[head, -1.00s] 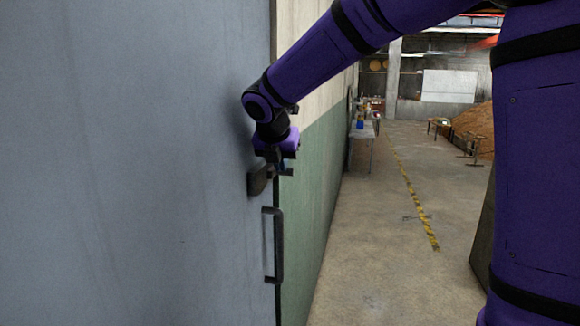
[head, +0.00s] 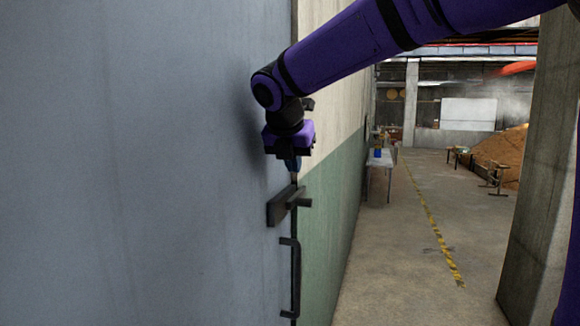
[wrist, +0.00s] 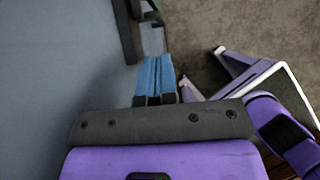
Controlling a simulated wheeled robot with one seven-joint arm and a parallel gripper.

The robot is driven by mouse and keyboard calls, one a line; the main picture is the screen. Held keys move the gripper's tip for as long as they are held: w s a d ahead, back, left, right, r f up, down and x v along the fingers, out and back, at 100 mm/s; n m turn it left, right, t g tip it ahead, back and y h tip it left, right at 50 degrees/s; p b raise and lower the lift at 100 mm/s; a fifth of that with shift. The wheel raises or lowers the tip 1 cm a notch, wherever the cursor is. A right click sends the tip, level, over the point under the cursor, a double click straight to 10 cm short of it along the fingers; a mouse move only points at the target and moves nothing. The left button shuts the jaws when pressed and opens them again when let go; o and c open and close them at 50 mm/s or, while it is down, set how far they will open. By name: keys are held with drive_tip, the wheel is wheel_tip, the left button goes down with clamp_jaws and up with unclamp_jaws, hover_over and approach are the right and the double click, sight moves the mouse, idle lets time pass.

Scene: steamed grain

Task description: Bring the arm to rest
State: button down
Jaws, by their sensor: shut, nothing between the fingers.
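My gripper (head: 293,168) hangs at the end of my purple arm, fingers downward, close to the large grey-blue door (head: 150,160). It is just above the dark latch with a short lever (head: 283,207) and looks apart from it. The wrist view shows the blue fingers (wrist: 156,78) pressed together with nothing between them. A dark bar (wrist: 124,30) on the door side lies beyond the fingertips in that view; I cannot tell which fitting it is.
A dark pull handle (head: 292,277) is below the latch. A green and cream wall (head: 335,190) runs back from the door edge. A concrete pillar (head: 540,190) stands at the right. The floor (head: 415,260) between is open, with a table (head: 381,160) further back.

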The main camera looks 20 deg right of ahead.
drive_tip(key=shift+s, duration=0.1)
drive_tip(key=s+d+f+m+y, duration=0.1)
drive_tip(key=s+d+f+m, duration=0.1)
drive_tip(key=s+m, duration=0.7)
drive_tip(key=s+d+f+m+y, duration=0.1)
drive_tip(key=s+d+f+m, duration=0.2)
drive_tip(key=s+m, duration=0.7)
drive_tip(key=s+d+f+m+y, duration=0.1)
drive_tip(key=s+d+f+m, duration=0.2)
drive_tip(key=s+m, duration=0.6)
drive_tip(key=shift+s+d+f+m+y, duration=0.2)
drive_tip(key=shift+s+d+m+y, duration=0.15)
drive_tip(key=shift+d, duration=0.5)
